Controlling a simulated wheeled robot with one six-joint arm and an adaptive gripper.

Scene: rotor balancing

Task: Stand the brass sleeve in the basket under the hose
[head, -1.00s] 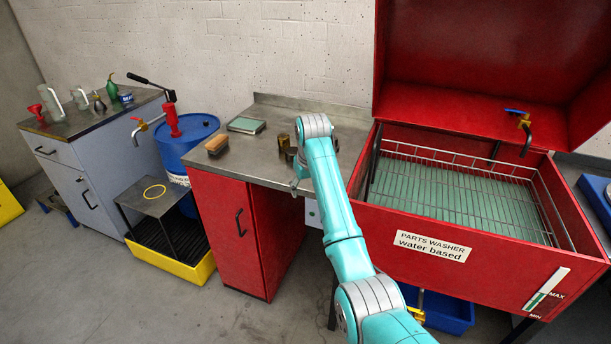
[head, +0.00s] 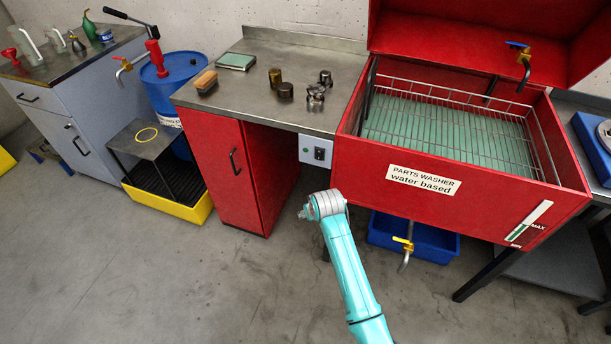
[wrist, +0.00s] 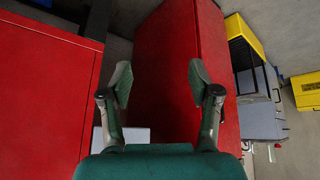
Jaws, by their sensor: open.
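The brass sleeve (head: 275,76) stands upright on the metal bench top in the head view, behind a darker short cylinder (head: 286,90). The wire basket (head: 545,143) sits inside the red parts washer on the right. The hose, a spout with a blue-handled tap (head: 524,66), hangs at the back right above the basket. My gripper (wrist: 159,84) is open and empty in the wrist view, with red panels beyond its fingers. In the head view my wrist is low in front of the bench, and the fingers are mostly hidden. The sleeve is not recognisable in the wrist view.
Several small metal parts (head: 316,96) stand right of the sleeve. A brush (head: 206,81) and a green-topped box (head: 236,61) lie on the bench. The washer's red front wall (head: 450,200) and raised lid (head: 450,30) bound the basket. The floor before the bench is clear.

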